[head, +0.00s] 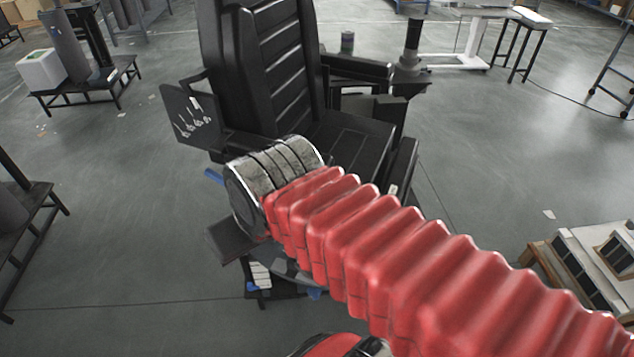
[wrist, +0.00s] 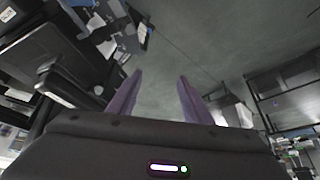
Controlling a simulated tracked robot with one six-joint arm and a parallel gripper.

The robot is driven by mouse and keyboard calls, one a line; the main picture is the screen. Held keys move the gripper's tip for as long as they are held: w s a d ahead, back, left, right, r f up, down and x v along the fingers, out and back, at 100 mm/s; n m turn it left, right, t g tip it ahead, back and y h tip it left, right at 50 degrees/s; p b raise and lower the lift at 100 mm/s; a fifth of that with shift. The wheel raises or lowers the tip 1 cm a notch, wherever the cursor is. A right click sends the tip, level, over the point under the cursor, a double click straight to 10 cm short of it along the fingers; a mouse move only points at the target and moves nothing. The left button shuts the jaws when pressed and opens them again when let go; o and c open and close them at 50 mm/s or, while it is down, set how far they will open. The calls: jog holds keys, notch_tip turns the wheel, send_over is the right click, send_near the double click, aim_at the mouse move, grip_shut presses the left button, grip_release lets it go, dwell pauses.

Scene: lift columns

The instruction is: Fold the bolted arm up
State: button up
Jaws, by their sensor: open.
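A black high-backed chair (head: 265,60) stands in the middle of the head view. A black armrest (head: 356,68) runs out level from the right side of its back. A second dark arm (head: 245,143) on the left side is partly hidden behind my arm. I cannot tell from the pictures which one is bolted. My gripper (wrist: 160,76) shows in the wrist view with two purple fingers apart and nothing between them. A dark armrest-like part (wrist: 68,88) lies left of the fingers, apart from them. My red-sleeved arm hides the chair's front left in the head view.
A dark panel (head: 190,115) with white marks stands out at the chair's left. A low bench (head: 85,88) with a white box is at far left, a stool (head: 522,42) at back right. White framed panels (head: 595,255) lie at right. Grey floor is open between.

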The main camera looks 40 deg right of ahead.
jog(key=o, duration=0.6)
jog(key=d+f+m+g+y, duration=0.1)
jog(key=d+f+m, duration=0.1)
jog(key=d+f+m+g+y, duration=0.1)
jog(key=d+f+m, duration=0.1)
jog(key=f+m, duration=0.1)
jog(key=d+f+m+g+y, duration=0.1)
jog(key=d+f+m+g, duration=0.1)
jog(key=m, duration=0.1)
jog(key=shift+d+f, duration=0.2)
jog(key=shift+f, duration=0.2)
jog(key=shift+c, duration=0.2)
jog(key=d+f+m+t+y, duration=0.3)
jog(key=d+f+m+t, duration=0.1)
jog(key=d+m, duration=0.4)
jog(key=d+f+m+t+y, duration=0.3)
jog(key=d+m+y, duration=0.1)
jog(key=d+m, duration=0.35)
jog(key=d+r+m+t+h, duration=0.2)
jog(key=d+r+m+t, duration=0.1)
jog(key=d+m+t, duration=0.4)
jog(key=d, duration=0.3)
jog(key=shift+w+d+t, duration=0.15)
jog(key=shift+t, duration=0.25)
jog(key=shift+w, duration=0.1)
jog(key=x, duration=1.3)
jog(key=shift+w+a, duration=0.2)
jog(key=shift+w, duration=0.05)
jog(key=shift+f, duration=0.1)
jog(key=shift+c, duration=0.2)
